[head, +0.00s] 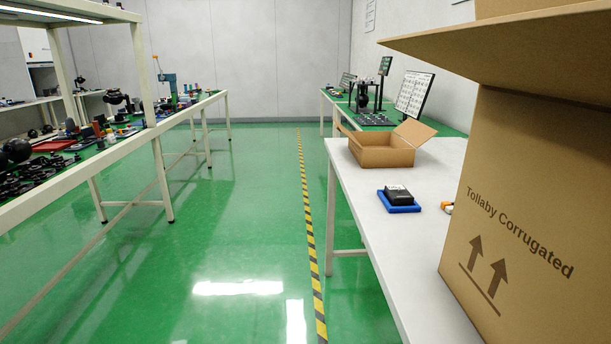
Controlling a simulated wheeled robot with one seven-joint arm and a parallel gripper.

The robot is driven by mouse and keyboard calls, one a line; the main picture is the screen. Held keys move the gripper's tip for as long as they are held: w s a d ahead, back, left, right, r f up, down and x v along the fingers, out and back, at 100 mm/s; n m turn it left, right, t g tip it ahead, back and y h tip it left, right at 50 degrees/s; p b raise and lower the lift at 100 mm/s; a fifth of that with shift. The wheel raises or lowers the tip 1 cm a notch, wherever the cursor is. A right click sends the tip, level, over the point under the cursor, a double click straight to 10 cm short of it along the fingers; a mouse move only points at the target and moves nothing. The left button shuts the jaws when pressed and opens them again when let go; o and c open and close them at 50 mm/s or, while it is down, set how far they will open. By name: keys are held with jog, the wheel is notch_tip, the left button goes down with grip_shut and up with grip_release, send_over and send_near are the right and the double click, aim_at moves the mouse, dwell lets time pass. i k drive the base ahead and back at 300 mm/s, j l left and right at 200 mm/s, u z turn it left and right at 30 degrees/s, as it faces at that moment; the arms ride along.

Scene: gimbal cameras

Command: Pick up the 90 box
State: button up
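No box in the head view shows a readable 90. A large tan cardboard box (520,210) with flaps spread, printed "Tollaby Corrugated" and two up arrows, fills the right side close to me; its right part is cut off by the picture edge. A smaller open cardboard box (388,153) sits farther back on the white table (436,240). I cannot see inside either box. A black item (398,194) rests on a blue base (401,208) on the same table. My gripper is not in view.
A small orange item (447,207) is partly hidden by the large box. A long bench (100,158) with many parts runs along the left. Another bench with a board (414,93) stands behind. The green floor (235,225) between is clear, with a yellow-black stripe (308,220).

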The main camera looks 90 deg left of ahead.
aim_at(397, 195)
jog(key=u, duration=1.9)
